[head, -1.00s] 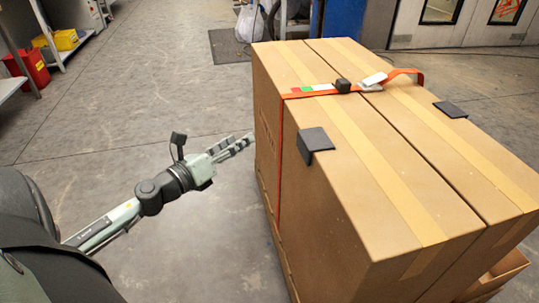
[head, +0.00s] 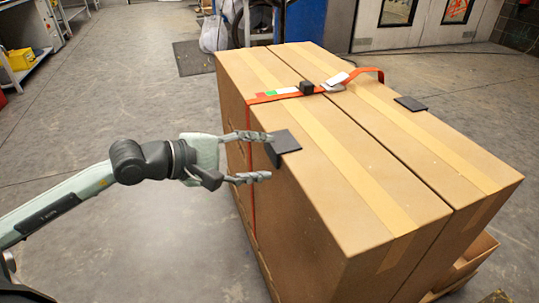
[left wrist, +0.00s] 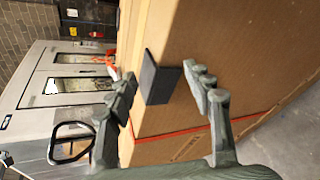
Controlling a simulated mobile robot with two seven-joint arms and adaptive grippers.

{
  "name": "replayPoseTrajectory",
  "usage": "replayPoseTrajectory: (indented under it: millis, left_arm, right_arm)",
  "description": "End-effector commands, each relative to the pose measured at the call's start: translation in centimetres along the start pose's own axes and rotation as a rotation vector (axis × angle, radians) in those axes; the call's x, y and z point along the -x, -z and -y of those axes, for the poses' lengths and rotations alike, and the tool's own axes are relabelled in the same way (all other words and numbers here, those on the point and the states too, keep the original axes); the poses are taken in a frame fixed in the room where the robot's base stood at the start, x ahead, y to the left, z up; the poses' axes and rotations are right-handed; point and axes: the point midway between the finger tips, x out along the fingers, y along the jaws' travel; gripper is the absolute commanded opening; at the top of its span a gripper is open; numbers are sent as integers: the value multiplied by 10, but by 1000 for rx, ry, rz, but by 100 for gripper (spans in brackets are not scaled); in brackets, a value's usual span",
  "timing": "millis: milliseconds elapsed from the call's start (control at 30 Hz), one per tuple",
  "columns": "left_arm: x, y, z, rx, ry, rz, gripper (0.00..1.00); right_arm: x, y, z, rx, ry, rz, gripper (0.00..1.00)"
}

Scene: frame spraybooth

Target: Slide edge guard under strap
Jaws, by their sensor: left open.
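An orange strap (head: 268,98) runs over the top of two big cardboard boxes and down the near box's left side. A dark edge guard (head: 284,144) sits on that box's left top edge, in front of the strap and apart from it. A second dark edge guard (head: 410,103) lies at the right edge of the far box. My left gripper (head: 262,157) is open at the first guard, its fingers on either side of it in the picture. In the left wrist view the guard (left wrist: 160,78) shows between the open fingertips, with the strap (left wrist: 180,131) below. My right gripper is out of view.
The cardboard boxes (head: 370,190) stand on a low base on the concrete floor. A black buckle (head: 306,88) and a white tag (head: 337,78) are on the strap on top. The floor to the left is free.

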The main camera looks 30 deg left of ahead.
Motion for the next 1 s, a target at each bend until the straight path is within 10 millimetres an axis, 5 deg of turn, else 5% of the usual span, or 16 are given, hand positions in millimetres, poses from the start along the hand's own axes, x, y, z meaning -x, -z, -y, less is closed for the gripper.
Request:
replayPoseTrajectory:
  millis: [300, 633, 1000]
  left_arm:
    - [-27, 0, -1, 2, -1, 0, 51]
    - [-30, 0, 0, 2, 0, 1, 51]
    - [-29, 0, 0, 2, 0, 1, 7]
  right_arm:
    - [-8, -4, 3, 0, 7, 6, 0]
    - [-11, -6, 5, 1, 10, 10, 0]
    - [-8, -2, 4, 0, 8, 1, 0]
